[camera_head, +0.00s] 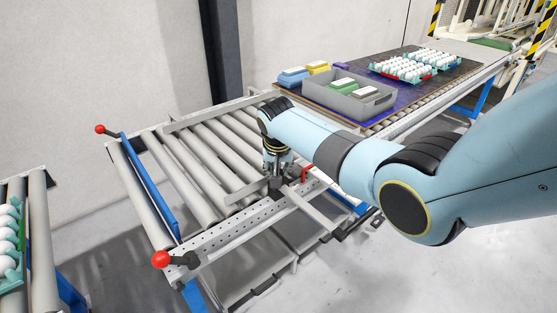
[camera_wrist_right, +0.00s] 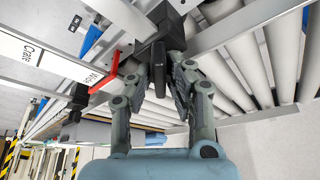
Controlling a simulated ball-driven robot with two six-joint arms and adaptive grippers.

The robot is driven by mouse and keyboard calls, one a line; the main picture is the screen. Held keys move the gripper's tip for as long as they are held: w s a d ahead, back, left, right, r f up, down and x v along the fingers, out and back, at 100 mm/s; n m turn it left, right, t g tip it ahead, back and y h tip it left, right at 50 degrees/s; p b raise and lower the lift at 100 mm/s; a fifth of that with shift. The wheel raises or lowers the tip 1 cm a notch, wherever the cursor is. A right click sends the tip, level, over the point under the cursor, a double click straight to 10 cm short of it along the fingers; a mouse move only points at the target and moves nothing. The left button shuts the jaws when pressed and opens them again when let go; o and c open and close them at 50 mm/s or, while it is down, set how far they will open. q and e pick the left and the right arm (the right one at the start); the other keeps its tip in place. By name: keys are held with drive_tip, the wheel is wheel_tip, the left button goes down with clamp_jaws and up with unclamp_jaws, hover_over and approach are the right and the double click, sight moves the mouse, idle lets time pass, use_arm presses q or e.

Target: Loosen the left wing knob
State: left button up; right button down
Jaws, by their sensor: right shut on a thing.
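A black wing knob (camera_wrist_right: 158,68) sits between the fingers of my right gripper (camera_wrist_right: 169,85) in the right wrist view. The gripper is shut on it. In the head view my right gripper (camera_head: 276,180) points down at the near side rail of the roller conveyor (camera_head: 225,222), and it mostly hides the knob there. A red pointer (camera_wrist_right: 105,78) lies beside the knob, next to a white label strip (camera_wrist_right: 40,57) reading "Crate" and another word. The red pointer also shows in the head view (camera_head: 306,173). My left gripper is not in view.
Red ball handles (camera_head: 160,259) (camera_head: 100,129) stand at the conveyor's left end, by a blue bar (camera_head: 150,184). A grey crate (camera_head: 346,98) with coloured boxes and egg trays (camera_head: 405,72) are on the conveyor beyond. More eggs (camera_head: 8,238) lie at far left.

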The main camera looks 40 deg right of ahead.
drive_tip(key=n+y+p, duration=0.1)
drive_tip(key=n, duration=0.1)
drive_tip(key=shift+r+n, duration=0.15)
drive_tip(key=shift+n, duration=0.25)
drive_tip(key=shift+w+n+t+y+p, duration=0.1)
drive_tip(key=shift+n+t+y+p, duration=0.45)
drive_tip(key=shift+n, duration=1.05)
drive_tip(key=c, duration=1.4)
unclamp_jaws()
drive_tip(key=shift+o, duration=0.2)
drive_tip(key=v, duration=1.1)
drive_tip(key=shift+r, duration=0.45)
drive_tip(key=shift+d+f, duration=0.1)
